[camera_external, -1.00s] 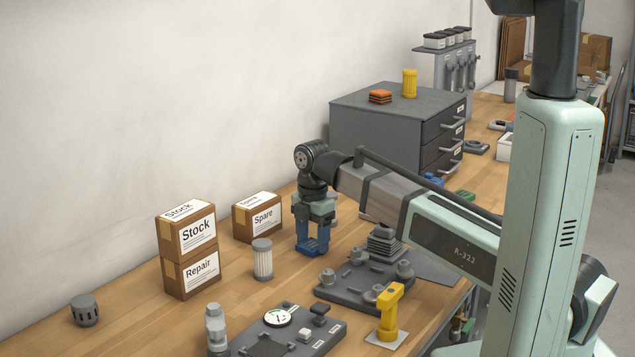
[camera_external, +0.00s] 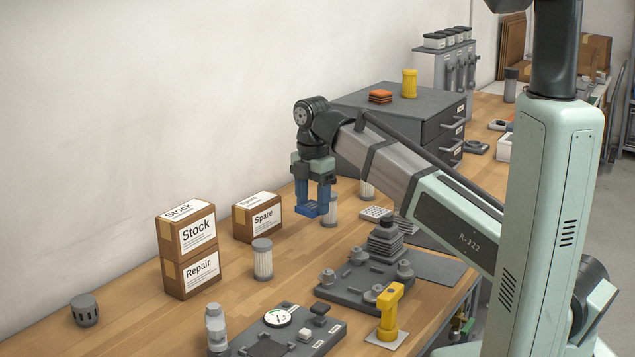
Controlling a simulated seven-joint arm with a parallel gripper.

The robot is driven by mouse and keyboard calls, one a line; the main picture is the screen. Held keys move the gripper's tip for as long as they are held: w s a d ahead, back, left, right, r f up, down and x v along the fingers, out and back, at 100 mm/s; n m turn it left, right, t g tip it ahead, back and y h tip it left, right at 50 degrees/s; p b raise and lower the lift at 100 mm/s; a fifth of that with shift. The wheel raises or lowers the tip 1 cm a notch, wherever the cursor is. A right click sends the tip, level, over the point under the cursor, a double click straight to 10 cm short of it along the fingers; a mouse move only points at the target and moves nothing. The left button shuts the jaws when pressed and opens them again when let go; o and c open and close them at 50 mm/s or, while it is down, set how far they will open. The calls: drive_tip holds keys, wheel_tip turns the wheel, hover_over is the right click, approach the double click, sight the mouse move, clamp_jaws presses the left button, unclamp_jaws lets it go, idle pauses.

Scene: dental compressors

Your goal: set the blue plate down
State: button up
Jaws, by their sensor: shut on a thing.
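My gripper (camera_external: 311,200), with blue fingers pointing down, is in the air above the wooden bench, left of the grey drawer cabinet. It is shut on a small, flat blue piece at its fingertips, which I take for the blue plate (camera_external: 307,210). The plate looks roughly level and clear of the bench top. Its edges blend with the blue fingers, so its full outline is hard to tell.
Stacked boxes (camera_external: 187,250) stand left.

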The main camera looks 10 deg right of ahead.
wheel_tip(320, 180, up, 12)
drive_tip(key=n, duration=0.2)
hover_over(128, 298)
drive_tip(key=shift+f, duration=10.85)
drive_tip(key=shift+f, duration=0.1)
drive_tip(key=o, duration=1.1)
